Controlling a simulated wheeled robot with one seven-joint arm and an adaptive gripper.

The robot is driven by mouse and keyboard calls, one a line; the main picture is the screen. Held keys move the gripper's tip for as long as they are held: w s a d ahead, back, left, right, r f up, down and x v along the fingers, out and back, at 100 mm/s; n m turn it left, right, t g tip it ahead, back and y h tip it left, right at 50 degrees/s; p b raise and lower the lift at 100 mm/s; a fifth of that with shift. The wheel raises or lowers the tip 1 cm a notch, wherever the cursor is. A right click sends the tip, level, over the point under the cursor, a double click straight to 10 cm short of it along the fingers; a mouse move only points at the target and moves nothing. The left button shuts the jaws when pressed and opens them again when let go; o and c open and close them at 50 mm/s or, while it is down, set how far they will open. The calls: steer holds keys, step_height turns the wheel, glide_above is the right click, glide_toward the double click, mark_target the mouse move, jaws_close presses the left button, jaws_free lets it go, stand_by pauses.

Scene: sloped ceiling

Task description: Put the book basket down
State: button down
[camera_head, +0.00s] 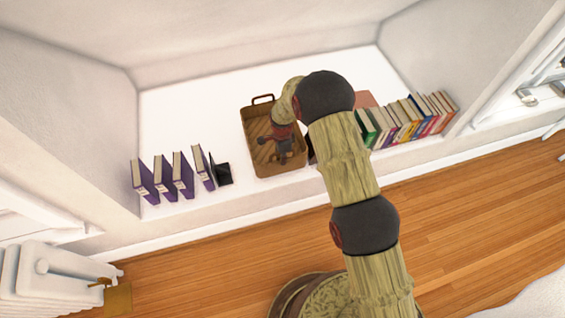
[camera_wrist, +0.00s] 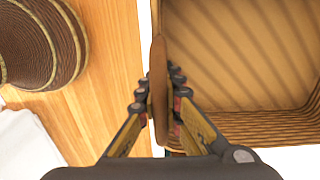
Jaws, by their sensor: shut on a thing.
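The book basket (camera_head: 259,128) is a brown, open-topped woven basket with a handle at its far end. In the head view it is at the middle of the white ledge, upright, and I cannot tell whether it touches the ledge. In the wrist view my gripper (camera_wrist: 161,100) is shut on the brown handle of the basket (camera_wrist: 240,60), with one finger on each side. The basket's inside looks empty where it shows. My arm hides part of its right side in the head view.
The white ledge (camera_head: 185,115) has free room left of and behind the basket. Several purple books (camera_head: 163,178) and a black bookend (camera_head: 222,174) stand at left. A row of colored books (camera_head: 405,118) stands at right. The wooden floor (camera_head: 210,270) lies in front.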

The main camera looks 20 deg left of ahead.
steer(key=shift+f, duration=1.2)
steer(key=shift+f+b, duration=0.15)
steer(key=shift+b, duration=0.15)
steer(key=c, duration=2)
jaws_free()
steer(key=shift+o, duration=0.2)
step_height(320, 180, up, 12)
steer(key=p, duration=0.3)
steer(key=shift+w+a+p, duration=0.1)
steer(key=shift+p, duration=0.3)
